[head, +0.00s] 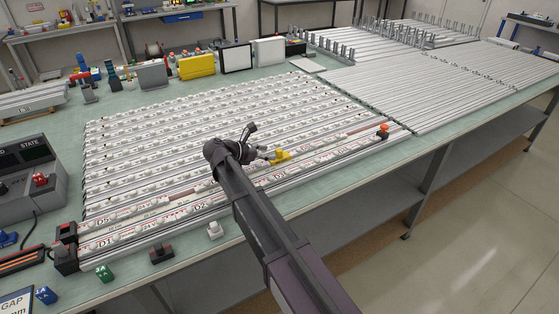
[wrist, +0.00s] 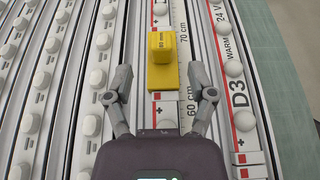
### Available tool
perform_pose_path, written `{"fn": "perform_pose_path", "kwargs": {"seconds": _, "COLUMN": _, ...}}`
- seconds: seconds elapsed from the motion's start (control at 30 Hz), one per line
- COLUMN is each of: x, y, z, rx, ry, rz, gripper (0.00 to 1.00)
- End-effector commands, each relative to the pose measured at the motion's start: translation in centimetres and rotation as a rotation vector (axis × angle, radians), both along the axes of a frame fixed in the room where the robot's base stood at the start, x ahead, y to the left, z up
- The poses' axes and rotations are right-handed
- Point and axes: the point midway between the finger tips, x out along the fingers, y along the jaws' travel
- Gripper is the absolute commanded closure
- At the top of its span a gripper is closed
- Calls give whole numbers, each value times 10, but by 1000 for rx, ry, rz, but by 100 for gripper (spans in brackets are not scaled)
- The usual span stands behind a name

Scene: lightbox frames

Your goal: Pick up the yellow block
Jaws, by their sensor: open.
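The yellow block (wrist: 161,47) stands on a flat yellow base on one of the rails, with "80 mm" printed on its face. In the wrist view it is beyond my gripper (wrist: 160,80), roughly centred between the two fingertips, and the lower part of its base reaches toward them. The fingers are apart with nothing between them that they touch. In the head view the yellow block (head: 282,155) shows just right of my gripper (head: 262,152), partly hidden by it.
Long white rails with rows of round white knobs (wrist: 107,98) run on both sides of the block. An orange-topped piece (head: 383,130) sits at the rails' right end. A yellow case (head: 197,66) and other panels stand at the back. Bare rails (head: 420,85) fill the right.

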Motion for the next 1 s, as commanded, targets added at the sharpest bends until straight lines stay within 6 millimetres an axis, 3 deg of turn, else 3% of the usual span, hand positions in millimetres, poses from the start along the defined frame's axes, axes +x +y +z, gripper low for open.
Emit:
{"fn": "perform_pose_path", "kwargs": {"seconds": 0.47, "x": 3, "y": -5, "z": -2, "rx": 0, "ry": 0, "rz": -1, "gripper": 29}}
{"fn": "perform_pose_path", "kwargs": {"seconds": 1.0, "x": 28, "y": -44, "z": -16, "rx": 0, "ry": 0, "rz": -1, "gripper": 29}}
